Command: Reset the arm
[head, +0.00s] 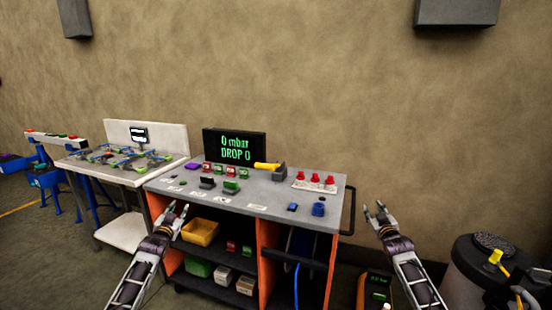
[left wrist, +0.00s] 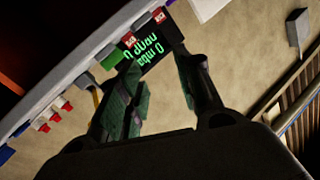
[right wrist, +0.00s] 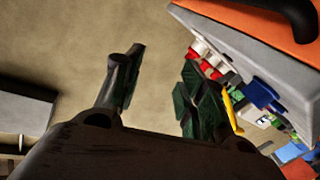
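My left gripper (head: 178,209) is raised in front of the left part of the grey workbench (head: 262,206). Its fingers are apart with nothing between them, and they also show apart in the left wrist view (left wrist: 160,85). My right gripper (head: 374,207) is raised to the right of the bench, against the wall. Its fingers are apart and empty, also in the right wrist view (right wrist: 158,85). Neither gripper touches anything that I can see.
The bench holds a black display (head: 235,146) reading "0 mbar DROP 0", a yellow-handled tool (head: 267,166), red-topped parts (head: 315,178) and small coloured blocks. A yellow bin (head: 200,232) sits on the shelf below. A grey drum (head: 478,275) stands at right. A white table (head: 110,172) stands left.

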